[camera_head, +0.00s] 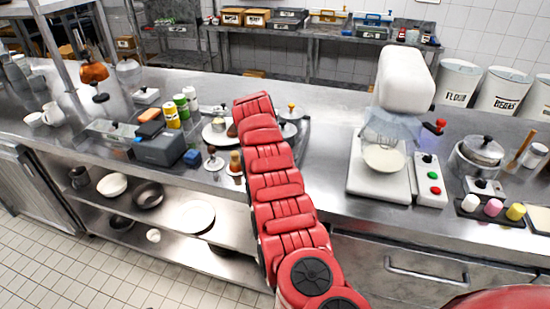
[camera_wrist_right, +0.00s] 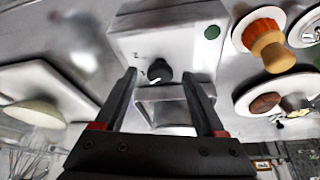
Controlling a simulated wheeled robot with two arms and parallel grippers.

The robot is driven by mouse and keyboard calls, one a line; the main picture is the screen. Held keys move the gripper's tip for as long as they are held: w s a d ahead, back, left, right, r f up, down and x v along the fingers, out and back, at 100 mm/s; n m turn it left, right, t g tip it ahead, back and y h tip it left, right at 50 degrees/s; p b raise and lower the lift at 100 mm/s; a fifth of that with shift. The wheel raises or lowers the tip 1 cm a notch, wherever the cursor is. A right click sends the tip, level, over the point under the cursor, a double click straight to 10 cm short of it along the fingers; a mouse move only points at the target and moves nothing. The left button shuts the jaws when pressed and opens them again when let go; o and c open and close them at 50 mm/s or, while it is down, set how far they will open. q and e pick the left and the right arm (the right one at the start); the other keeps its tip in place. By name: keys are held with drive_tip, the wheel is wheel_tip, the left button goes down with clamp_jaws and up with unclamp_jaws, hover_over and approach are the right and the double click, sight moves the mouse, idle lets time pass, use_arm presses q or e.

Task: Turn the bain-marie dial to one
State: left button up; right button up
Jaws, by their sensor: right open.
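The black dial (camera_wrist_right: 160,71) sits on the front of a pale control box (camera_wrist_right: 172,42) in the right wrist view. A faint mark, perhaps a numeral, shows left of the dial, and a small white mark is on its lower edge; I cannot read the setting surely. My right gripper (camera_wrist_right: 158,98) is open, its two dark fingers on either side of the dial with a gap around it. I cannot tell how far the tips are from the box. In the head view my red right arm reaches over the counter and hides its gripper and the dial. My left gripper is not in view.
Bottles and a grey box (camera_head: 160,149) stand left of my arm.

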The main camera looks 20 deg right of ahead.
drive_tip(key=b+v, duration=0.3)
drive_tip(key=v, duration=1.4)
drive_tip(key=shift+r, duration=0.15)
drive_tip(key=shift+a, duration=0.1)
